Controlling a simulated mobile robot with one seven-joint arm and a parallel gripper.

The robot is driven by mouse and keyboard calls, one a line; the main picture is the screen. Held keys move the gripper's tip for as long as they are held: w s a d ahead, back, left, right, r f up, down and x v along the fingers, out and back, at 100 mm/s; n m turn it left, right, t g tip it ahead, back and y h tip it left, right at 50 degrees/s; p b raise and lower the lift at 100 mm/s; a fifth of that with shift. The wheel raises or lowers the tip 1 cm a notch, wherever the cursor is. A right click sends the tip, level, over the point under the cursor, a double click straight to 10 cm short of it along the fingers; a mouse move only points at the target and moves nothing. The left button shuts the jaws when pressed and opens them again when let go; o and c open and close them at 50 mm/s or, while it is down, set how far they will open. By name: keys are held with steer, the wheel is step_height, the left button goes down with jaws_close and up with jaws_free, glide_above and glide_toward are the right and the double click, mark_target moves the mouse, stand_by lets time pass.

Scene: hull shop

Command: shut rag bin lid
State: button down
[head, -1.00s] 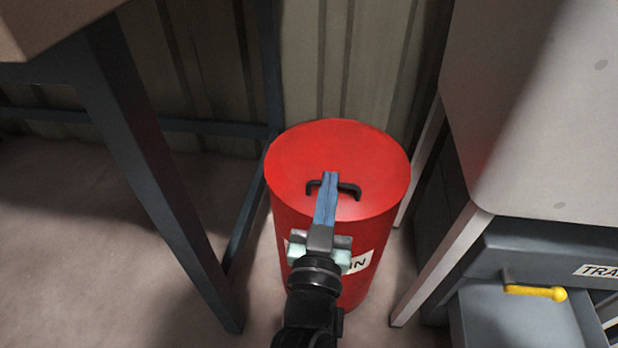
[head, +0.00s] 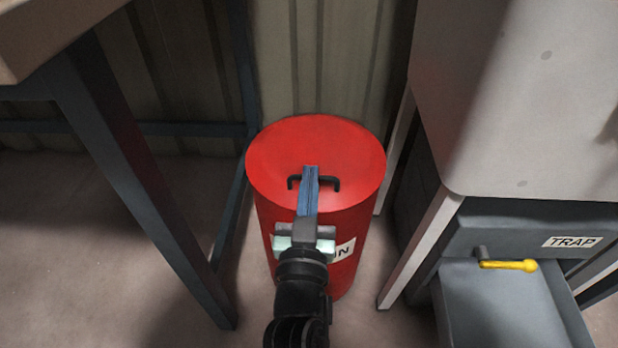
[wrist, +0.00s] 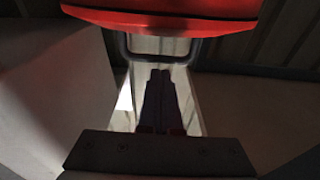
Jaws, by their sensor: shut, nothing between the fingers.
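The red rag bin (head: 341,276) stands upright on the floor. Its white label is partly hidden behind my wrist. Its round red lid (head: 350,145) appears to lie flat across the top, with no clear gap in the head view. A dark bar handle (head: 332,183) is on the lid. My gripper (head: 311,168) is shut and empty, its blue fingers crossing in front of the handle's middle. I cannot tell whether they touch it. In the wrist view my gripper (wrist: 160,72) points toward the handle (wrist: 187,56), below the red lid (wrist: 160,18).
A dark table leg (head: 140,190) stands left of the bin. A grey cabinet (head: 530,90) on pale legs stands close on the right. Below it are a grey drawer front marked TRAP (head: 490,238) and a yellow-ended lever (head: 510,265). A ribbed wall (head: 320,60) is behind the bin.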

step_height(320, 180, up, 4)
steer(key=shift+s+f+p, duration=0.1)
steer(key=shift+f+p, duration=0.05)
steer(key=shift+p, duration=0.5)
steer(key=s+f+b, duration=0.5)
steer(key=s+f, duration=0.1)
steer(key=f, duration=0.2)
steer(key=shift+s+a+f, duration=0.15)
steer(key=shift+s+a, duration=0.05)
steer(key=shift+s, duration=0.05)
